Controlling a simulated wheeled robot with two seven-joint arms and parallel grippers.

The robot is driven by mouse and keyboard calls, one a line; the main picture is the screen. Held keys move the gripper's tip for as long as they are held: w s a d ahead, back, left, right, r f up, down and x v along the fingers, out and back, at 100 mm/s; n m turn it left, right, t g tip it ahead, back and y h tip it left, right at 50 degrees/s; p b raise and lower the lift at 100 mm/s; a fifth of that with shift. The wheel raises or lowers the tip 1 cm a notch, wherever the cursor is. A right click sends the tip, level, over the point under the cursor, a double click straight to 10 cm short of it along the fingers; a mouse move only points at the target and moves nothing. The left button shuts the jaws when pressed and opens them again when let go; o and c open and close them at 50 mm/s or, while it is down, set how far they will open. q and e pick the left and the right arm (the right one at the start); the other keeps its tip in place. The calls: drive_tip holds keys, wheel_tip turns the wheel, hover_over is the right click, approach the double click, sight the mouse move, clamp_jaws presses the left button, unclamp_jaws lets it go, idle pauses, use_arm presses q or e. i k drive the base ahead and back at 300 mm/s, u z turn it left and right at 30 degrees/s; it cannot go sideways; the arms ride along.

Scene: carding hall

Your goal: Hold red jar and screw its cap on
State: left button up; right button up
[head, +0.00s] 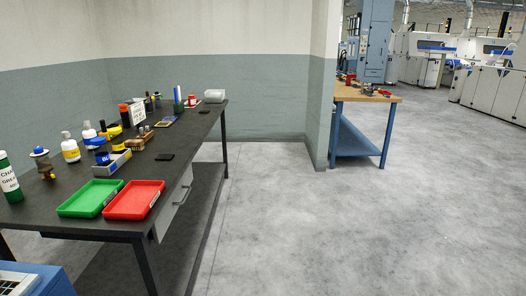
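I cannot make out a jar or its cap for certain. A small red object (192,101) stands toward the far end of the black table (188,143), among small items. Another small red object (350,78) stands at the back left of a wooden-topped workbench (368,98). Both are too small to tell whether they are a jar, or whether a cap is on them. Neither of my grippers shows in the head view.
A green tray (90,198) and a red tray (134,200) lie at the table's near end. Several bottles stand along its left side, including a green one (9,182). The grey floor (300,220) right of the table is clear. A wall corner (322,110) separates table and workbench.

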sight(192, 101)
drive_tip(key=z, duration=0.2)
drive_tip(key=i, duration=2.05)
drive_tip(key=u, duration=0.45)
drive_tip(key=i, duration=2)
drive_tip(key=u, duration=0.7)
drive_tip(key=i, duration=0.45)
drive_tip(key=u, duration=0.1)
